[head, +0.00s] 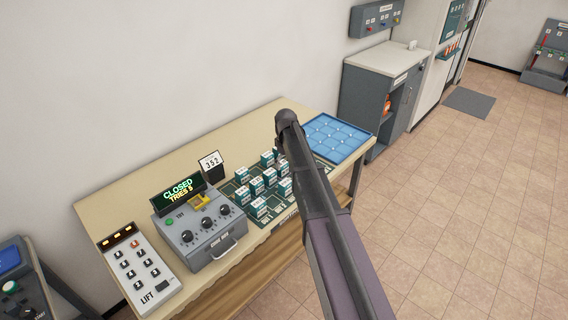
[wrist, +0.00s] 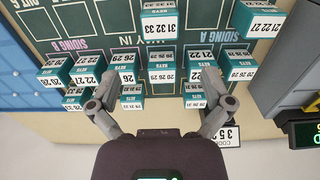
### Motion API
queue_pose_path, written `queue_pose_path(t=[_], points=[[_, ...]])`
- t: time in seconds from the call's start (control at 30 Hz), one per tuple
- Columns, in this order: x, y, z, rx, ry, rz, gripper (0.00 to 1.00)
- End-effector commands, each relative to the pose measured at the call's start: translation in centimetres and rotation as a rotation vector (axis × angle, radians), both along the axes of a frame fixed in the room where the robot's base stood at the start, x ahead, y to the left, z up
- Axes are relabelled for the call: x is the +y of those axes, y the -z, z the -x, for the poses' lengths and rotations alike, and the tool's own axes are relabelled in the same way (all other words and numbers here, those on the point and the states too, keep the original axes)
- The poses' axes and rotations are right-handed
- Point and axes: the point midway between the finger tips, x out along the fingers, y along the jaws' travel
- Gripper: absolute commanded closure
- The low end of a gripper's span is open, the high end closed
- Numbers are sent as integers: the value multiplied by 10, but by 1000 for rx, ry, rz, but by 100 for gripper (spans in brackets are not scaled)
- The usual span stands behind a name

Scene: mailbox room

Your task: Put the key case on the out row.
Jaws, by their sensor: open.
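Several teal key cases with white number labels stand on a dark green board (head: 240,187) on the table. In the wrist view, upside down, one case (wrist: 162,67) is in the middle, with others on both sides, and two more stand nearer the top. I cannot tell which case the task means. The board has printed labels; one reading OUT shows at the wrist view's top left, partly cut off. My gripper (wrist: 160,90) is open and empty, its fingers spread apart over the back cases. In the head view my arm hides part of the board, and I cannot make out the gripper.
A grey code box (head: 196,222) with dials and a CLOSED display stands left of the board. A small sign reading 352 (head: 211,163) is behind it. A white keypad (head: 139,269) is further left. A blue compartment tray (head: 345,138) lies right. The wall is close behind.

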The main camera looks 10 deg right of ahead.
Motion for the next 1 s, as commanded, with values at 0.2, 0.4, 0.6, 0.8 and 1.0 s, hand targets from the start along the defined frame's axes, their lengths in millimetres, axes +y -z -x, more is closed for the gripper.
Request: queue_pose_path(t=[0.2,0.4,0.6,0.8,1.0], points=[[0,0,0,0,0,0,0],[1,0,12,0,19,0,0],[2,0,61,0,109,0,0],[4,0,141,1,273,0,0],[5,0,224,1,453,0,0]])
